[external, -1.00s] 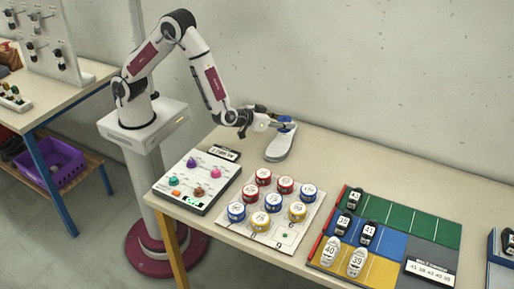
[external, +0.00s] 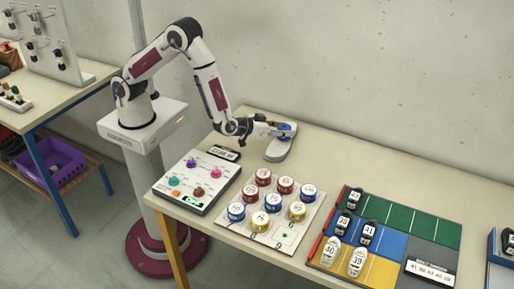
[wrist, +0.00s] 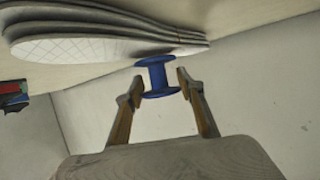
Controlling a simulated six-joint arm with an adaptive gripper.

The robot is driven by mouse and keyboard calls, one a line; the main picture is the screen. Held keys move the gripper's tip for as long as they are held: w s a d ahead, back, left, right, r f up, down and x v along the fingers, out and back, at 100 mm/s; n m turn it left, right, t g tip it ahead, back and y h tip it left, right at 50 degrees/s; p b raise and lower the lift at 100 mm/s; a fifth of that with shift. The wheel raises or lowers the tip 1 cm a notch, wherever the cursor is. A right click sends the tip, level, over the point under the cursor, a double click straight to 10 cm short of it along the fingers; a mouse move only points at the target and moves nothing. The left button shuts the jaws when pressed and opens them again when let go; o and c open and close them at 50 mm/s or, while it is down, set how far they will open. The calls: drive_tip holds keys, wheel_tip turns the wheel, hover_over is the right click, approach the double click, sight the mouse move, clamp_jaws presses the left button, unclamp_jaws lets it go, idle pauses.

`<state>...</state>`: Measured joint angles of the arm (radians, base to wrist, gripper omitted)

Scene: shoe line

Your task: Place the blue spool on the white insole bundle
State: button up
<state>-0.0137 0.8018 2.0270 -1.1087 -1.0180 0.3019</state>
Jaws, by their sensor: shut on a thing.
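The blue spool (wrist: 157,77) sits between the two fingertips of my gripper (wrist: 160,88) in the wrist view, and the gripper is shut on it. In the external view the blue spool (external: 285,132) appears over the upper part of the white insole bundle (external: 279,151). The wrist view shows the insole bundle (wrist: 90,45) as stacked flat soles beside the spool, with the picture turned so the table is at the top. The spool's flange is close to the stack; I cannot tell whether they touch.
A board with red, blue and yellow round tins (external: 226,229) stands in front. A control panel (external: 186,205) with coloured knobs is at the left. A green, blue and yellow mat (external: 420,232) with shoes lies to the right. The table behind it is clear.

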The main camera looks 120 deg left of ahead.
drive_tip(key=shift+f, duration=0.1)
drive_tip(key=o, duration=1.1)
drive_tip(key=v, duration=1.2)
idle(0.3)
